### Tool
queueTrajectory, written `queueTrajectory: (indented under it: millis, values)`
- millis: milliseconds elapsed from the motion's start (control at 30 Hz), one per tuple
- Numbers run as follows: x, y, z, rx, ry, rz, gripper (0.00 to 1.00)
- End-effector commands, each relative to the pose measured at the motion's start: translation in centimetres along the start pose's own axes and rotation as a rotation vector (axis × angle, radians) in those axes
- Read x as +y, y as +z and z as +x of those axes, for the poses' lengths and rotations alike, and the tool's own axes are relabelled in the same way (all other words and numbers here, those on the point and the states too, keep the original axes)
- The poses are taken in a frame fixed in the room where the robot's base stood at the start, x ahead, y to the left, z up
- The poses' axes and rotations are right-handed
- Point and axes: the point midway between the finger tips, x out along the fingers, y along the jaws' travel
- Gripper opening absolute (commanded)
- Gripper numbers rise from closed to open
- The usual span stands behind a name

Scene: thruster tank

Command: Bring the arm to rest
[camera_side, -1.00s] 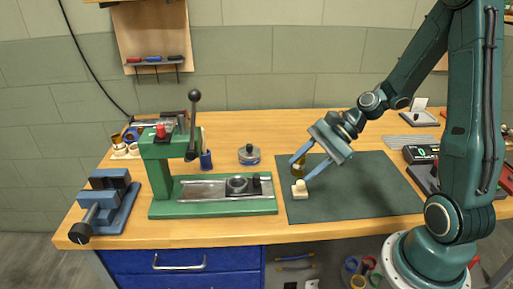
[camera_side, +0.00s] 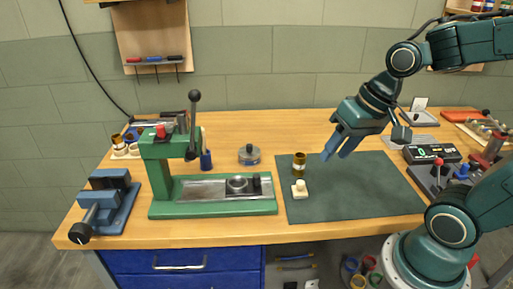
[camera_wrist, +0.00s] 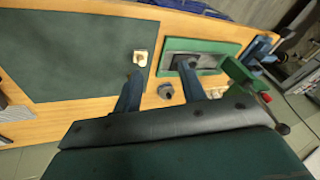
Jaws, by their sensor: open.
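My gripper (camera_side: 336,148) is open and empty above the dark green mat (camera_side: 360,198), right of the brass cylinder and clear of it. Its two blue fingers also show apart in the wrist view (camera_wrist: 160,90). The brass-and-white cylinder (camera_side: 299,164) stands upright near the mat's back left corner. A small cream block with a round knob (camera_side: 300,188) sits in front of it on the mat. The block also shows in the wrist view (camera_wrist: 140,58).
A green lever press (camera_side: 165,175) and a blue vise (camera_side: 106,200) stand at the left. A round grey-lidded container (camera_side: 249,154) is on the bench behind the press. A digital readout (camera_side: 422,153) and control levers (camera_side: 440,175) stand at the right. The mat's middle is clear.

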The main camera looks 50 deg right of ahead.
Motion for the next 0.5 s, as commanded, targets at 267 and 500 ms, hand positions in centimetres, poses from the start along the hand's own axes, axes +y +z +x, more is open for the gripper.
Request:
queueTrajectory:
  millis: [267, 500]
  values:
    - [0.3, 1.9, -4.0, 0.102, 0.067, -0.255, 0.41]
    - [0.9, 3.1, -5.9, 0.146, 0.094, -0.370, 0.41]
